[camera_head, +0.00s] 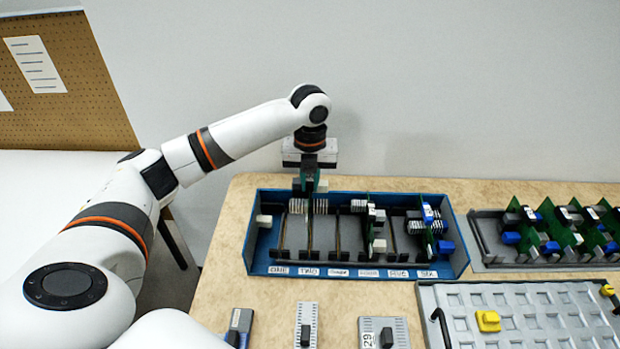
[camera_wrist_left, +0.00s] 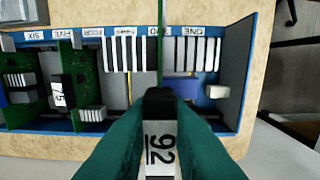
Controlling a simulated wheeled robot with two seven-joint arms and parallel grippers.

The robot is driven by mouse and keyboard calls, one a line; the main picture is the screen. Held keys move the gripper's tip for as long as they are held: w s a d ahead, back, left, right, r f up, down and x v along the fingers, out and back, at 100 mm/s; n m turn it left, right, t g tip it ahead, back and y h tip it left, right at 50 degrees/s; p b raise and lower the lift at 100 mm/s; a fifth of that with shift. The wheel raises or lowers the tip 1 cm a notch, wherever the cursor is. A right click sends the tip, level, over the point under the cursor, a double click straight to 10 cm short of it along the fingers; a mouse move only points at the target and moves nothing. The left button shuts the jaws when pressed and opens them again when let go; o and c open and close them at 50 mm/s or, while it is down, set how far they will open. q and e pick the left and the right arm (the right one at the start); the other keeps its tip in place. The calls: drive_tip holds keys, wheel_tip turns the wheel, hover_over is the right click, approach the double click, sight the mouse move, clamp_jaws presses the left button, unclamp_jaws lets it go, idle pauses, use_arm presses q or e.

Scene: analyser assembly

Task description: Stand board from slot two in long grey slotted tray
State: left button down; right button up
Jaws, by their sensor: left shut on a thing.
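The blue rack (camera_head: 370,272) has slots labelled ONE to SIX. My left gripper (camera_head: 310,184) is above its slot-two area, pointing down. In the left wrist view, its teal fingers (camera_wrist_left: 160,105) are shut on the black handle, labelled 92, of a board (camera_wrist_left: 160,50). This board shows edge-on as a thin green line in line with slot two; I cannot tell how deep it sits. The long grey slotted tray (camera_head: 490,263) lies right of the rack, with several green boards standing in it. My right gripper is not in view.
Other green boards stand in the rack, one near slot four (camera_head: 370,230) and one at slot six (camera_head: 427,228). A grey pocketed tray (camera_head: 432,305) with yellow pieces lies at the front right. Several small modules (camera_head: 305,325) lie at the front. A wall rises behind the table.

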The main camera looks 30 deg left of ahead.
use_arm(q)
drive_tip(key=shift+f+b, duration=1.35)
drive_tip(key=shift+f, duration=3.65)
idle(1.8)
drive_tip(key=c, duration=1.2)
unclamp_jaws()
drive_tip(key=shift+o, duration=0.2)
drive_tip(key=shift+r, duration=0.1)
